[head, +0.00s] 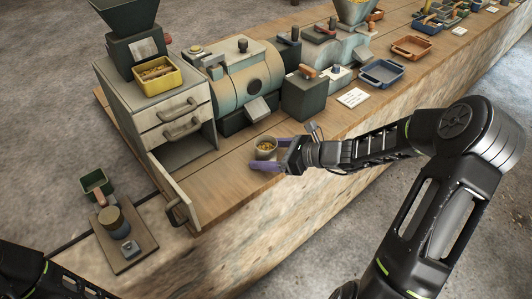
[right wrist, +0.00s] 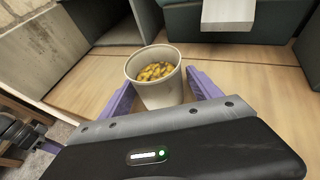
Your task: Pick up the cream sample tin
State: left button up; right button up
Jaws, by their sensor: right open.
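The cream sample tin (head: 265,145) stands upright on the wooden bench top, with yellow-brown pieces inside it. It also shows in the right wrist view (right wrist: 158,90), where its round rim and contents face the camera. My right gripper (head: 264,154) is open, its purple fingers on either side of the tin. In the right wrist view the right gripper (right wrist: 160,97) has one finger left and one finger right of the tin. Whether the fingers touch it cannot be told. My left gripper is not clearly in view; only a dark arm part shows at bottom left.
A cabinet (head: 152,104) with an open lower door (head: 172,195) stands left of the tin. A drum machine (head: 245,82) and a dark green box (head: 304,97) stand behind. A board (head: 135,250) with small items lies at lower left. Blue (head: 381,74) and orange trays lie farther right.

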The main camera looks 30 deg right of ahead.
jog(key=shift+c, duration=0.3)
jog(key=c, duration=1.5)
